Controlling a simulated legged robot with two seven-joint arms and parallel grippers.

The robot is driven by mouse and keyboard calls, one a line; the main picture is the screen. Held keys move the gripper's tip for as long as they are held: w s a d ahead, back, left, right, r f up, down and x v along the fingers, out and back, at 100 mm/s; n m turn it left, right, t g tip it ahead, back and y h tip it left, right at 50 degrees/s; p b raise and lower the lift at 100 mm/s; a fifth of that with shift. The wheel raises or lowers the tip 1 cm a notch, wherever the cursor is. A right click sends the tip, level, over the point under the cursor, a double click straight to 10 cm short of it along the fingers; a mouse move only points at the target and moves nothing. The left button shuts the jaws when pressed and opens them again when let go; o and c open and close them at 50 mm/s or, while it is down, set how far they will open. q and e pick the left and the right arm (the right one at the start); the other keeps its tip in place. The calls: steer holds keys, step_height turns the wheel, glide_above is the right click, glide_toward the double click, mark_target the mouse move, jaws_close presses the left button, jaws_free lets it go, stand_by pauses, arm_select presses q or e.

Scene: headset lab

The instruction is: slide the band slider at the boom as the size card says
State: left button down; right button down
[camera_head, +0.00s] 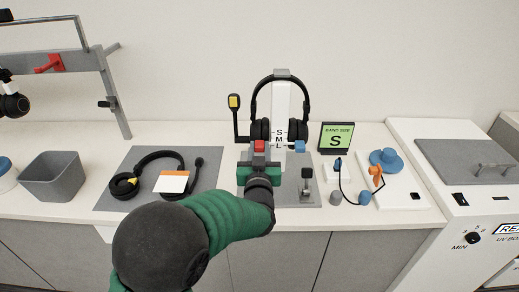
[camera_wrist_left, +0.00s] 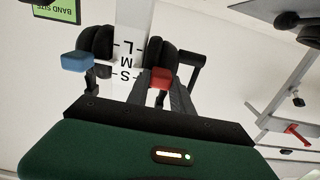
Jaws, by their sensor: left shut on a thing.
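A headset hangs on a white stand (camera_head: 281,98) with the marks S, M and L, S on top. Its microphone boom (camera_head: 235,120), with a yellow tip, is on the left. The red band slider (camera_head: 259,146) is on the boom side and also shows in the wrist view (camera_wrist_left: 160,78). The blue slider (camera_head: 300,147) is on the other side. My left gripper (camera_head: 259,160) is shut on the red slider from the front. Which mark the red slider lines up with I cannot tell. The size card (camera_head: 337,137) reads "BAND SIZE S". My right gripper is not in view.
A second headset (camera_head: 150,165) with an orange-and-white card lies on a grey mat at left, near a grey bin (camera_head: 53,178). A small lever device (camera_head: 306,184) stands right of my gripper. A blue item (camera_head: 386,160) and a white machine (camera_head: 460,180) are further right.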

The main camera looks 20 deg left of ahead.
mark_target(260, 131)
arm_select(q)
step_height(260, 131, up, 3)
steer(key=shift+r+p, duration=0.15)
steer(key=shift+p, duration=1.1)
steer(key=shift+w, duration=0.1)
steer(key=c, duration=1.1)
jaws_free()
